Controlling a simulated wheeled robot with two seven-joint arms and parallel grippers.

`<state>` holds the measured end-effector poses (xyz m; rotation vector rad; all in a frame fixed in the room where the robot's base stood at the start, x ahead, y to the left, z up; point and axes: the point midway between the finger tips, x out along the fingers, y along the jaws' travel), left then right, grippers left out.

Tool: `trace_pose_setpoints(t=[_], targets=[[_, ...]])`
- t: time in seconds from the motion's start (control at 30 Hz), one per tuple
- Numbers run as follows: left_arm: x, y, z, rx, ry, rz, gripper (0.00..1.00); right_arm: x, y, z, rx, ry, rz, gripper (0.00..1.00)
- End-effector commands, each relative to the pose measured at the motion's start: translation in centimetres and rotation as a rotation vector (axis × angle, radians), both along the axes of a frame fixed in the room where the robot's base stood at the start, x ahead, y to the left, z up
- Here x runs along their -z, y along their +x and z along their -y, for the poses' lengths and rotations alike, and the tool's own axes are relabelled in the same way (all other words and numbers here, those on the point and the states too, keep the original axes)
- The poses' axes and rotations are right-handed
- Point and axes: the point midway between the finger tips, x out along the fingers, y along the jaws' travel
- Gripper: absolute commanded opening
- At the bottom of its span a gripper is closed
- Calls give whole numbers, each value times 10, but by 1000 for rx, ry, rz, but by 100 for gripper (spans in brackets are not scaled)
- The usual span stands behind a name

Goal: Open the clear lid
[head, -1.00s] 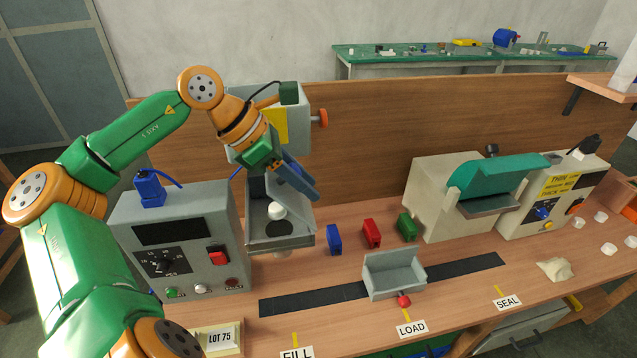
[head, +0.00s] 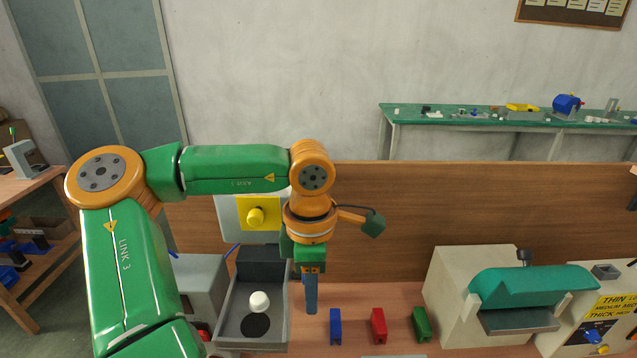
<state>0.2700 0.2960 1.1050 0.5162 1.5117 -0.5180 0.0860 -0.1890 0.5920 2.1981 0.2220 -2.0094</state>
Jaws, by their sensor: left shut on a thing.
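My left gripper (head: 311,292) points straight down with its blue fingers just right of the grey open-topped tray (head: 274,340). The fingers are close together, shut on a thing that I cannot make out. I cannot pick out the clear lid or its edges in this view. In the tray are a white rounded piece (head: 259,301) and a black disc (head: 256,326), with a dark block (head: 261,262) at its back. My right gripper is not in view.
Blue (head: 335,326), red (head: 378,326) and green (head: 421,324) blocks stand right of the gripper. A beige machine with a teal cover (head: 534,287) is further right. A wooden back panel (head: 430,217) closes the bench behind. The front of the bench is out of view.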

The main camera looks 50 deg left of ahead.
Motion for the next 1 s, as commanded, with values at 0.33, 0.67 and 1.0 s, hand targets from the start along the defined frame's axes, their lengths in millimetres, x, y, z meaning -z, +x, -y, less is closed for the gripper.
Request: trace_pose_setpoints(t=[0.33, 0.67, 1.0], targets=[[0, -1, -1, 2, 25, -26, 0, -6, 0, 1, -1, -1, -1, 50], [0, -1, -2, 2, 25, -25, 50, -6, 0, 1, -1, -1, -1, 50], [0, -1, -1, 2, 23, -25, 64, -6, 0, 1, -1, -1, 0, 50]])
